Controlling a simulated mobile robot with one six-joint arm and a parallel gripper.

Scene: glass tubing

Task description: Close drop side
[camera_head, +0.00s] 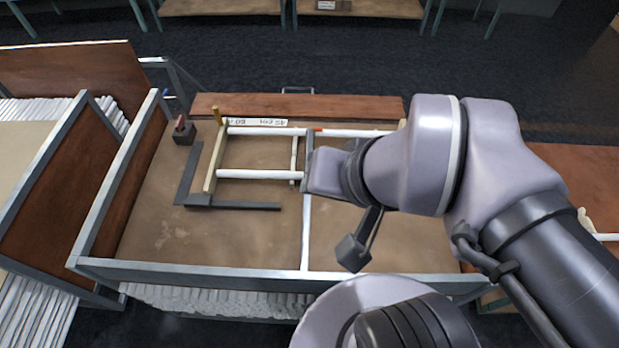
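A long reddish-brown board (345,104) lies along the far edge of the trolley bed, tilted outward and low; I take it as the drop side. A small metal handle (297,90) shows at its far edge. The trolley bed (250,235) is a tan board with a grey metal rim. My gripper (308,165) is over the middle of the bed, beside white tubes, apart from the board in the picture.
White tubes (262,175) and a wooden bar (216,155) lie on the bed with a dark L-shaped bracket (235,206) and a small dark block (184,132). A second trolley with a brown panel (75,75) stands close at left. Dark floor (230,50) is clear behind.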

